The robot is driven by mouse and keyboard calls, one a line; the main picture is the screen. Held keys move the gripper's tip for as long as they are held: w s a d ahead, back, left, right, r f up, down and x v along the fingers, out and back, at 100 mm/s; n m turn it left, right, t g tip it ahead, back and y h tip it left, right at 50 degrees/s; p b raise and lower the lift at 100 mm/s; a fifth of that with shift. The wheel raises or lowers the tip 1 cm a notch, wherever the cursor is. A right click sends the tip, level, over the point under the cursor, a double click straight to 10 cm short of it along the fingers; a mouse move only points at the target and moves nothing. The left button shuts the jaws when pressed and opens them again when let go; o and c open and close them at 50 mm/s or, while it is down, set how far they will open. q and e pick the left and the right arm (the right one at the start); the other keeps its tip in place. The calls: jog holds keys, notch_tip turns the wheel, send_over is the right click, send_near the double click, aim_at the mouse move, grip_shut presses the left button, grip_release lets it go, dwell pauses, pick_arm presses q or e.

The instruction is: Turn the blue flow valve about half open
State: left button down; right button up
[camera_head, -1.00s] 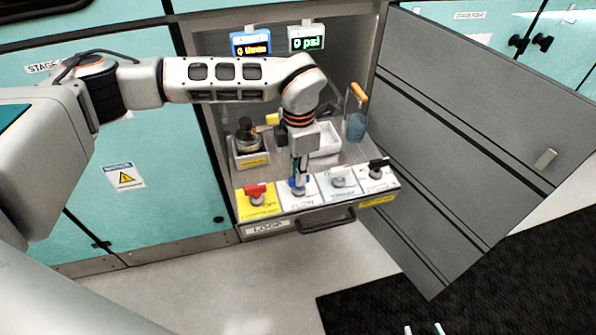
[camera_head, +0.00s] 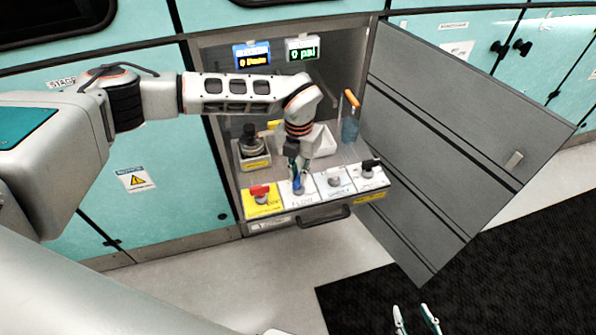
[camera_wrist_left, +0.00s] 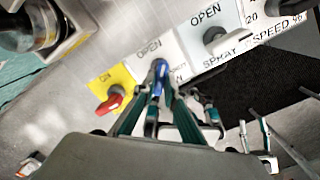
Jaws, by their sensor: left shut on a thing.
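The blue flow valve (camera_head: 298,188) is on the sloped front panel, between the red valve (camera_head: 261,196) and the grey spray valve (camera_head: 336,181). My left gripper (camera_head: 295,175) points down at it and is shut on its handle. In the left wrist view the blue handle (camera_wrist_left: 159,72) shows between the fingertips (camera_wrist_left: 156,90), on a white label reading OPEN. The fingers hide part of the handle, so its exact angle is unclear. My right gripper (camera_head: 416,320) is at the bottom edge of the head view, its fingers apart and empty.
A black-handled speed control (camera_head: 371,168) is at the panel's right end. Behind the panel stand a dark-capped bottle (camera_head: 250,140), a white tray (camera_head: 322,142) and an orange-topped blue container (camera_head: 350,122). The open grey door (camera_head: 450,140) bounds the right side. A drawer handle (camera_head: 323,219) is below.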

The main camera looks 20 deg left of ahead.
pick_arm(q)
jog(key=shift+n, duration=0.3)
dwell(0.4)
jog(key=c, duration=2.1)
grip_release()
notch_tip(320, 180, up, 12)
jog(key=shift+r, duration=0.1)
